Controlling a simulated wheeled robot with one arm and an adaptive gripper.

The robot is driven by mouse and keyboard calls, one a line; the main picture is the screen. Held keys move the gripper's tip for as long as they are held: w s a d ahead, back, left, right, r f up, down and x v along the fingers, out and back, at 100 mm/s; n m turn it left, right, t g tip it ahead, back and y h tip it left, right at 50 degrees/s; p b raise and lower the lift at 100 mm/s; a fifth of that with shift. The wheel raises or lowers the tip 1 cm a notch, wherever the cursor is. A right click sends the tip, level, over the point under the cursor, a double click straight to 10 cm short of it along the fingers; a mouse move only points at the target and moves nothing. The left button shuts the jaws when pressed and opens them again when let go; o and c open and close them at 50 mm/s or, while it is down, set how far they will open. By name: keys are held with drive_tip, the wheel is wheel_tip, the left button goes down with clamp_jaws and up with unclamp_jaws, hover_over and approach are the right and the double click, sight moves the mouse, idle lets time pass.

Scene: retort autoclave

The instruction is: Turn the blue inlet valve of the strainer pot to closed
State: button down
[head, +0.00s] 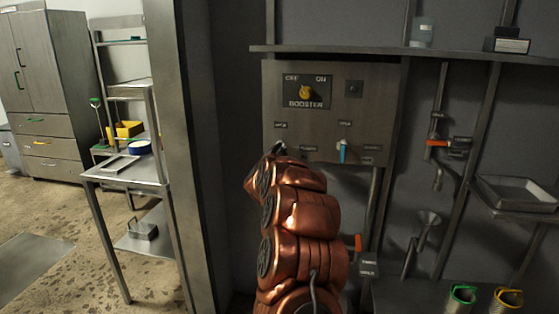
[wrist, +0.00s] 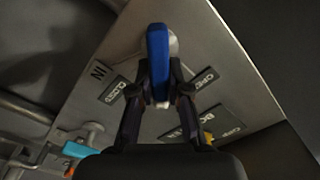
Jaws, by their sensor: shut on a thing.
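The blue inlet valve handle (wrist: 158,55) stands out from the grey panel in the wrist view, in front of a pale round hub. My gripper (wrist: 160,90) has one dark finger on each side of the handle and is shut on it near its lower end. A CLOSED label (wrist: 116,89) lies to the left of the handle and an OPEN label (wrist: 205,78) to its right; the handle lies between them. An IN label (wrist: 99,71) sits at the far left. In the head view my copper arm hides the handle and most of the gripper.
A light-blue valve handle (head: 343,152) hangs on the same panel (head: 350,115), right of my arm. The yellow booster knob (head: 305,92) is above. A shelf (head: 400,54) runs over the panel. An orange-handled valve (head: 437,143) and pipes stand right; a steel post (head: 182,140) stands left.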

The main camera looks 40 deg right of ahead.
drive_tip(key=m+b, duration=0.5)
drive_tip(key=shift+f+m, duration=0.3)
drive_tip(key=shift+f, duration=0.1)
drive_tip(key=shift+s+f+m+b, duration=0.1)
drive_tip(key=shift+m+b, duration=1.1)
drive_tip(key=shift+m, duration=0.4)
drive_tip(key=c, duration=1.1)
unclamp_jaws()
drive_tip(key=shift+s, duration=0.1)
drive_tip(key=shift+s+a, duration=0.1)
drive_tip(key=shift+s, duration=0.05)
drive_tip(key=shift+v, duration=5.75)
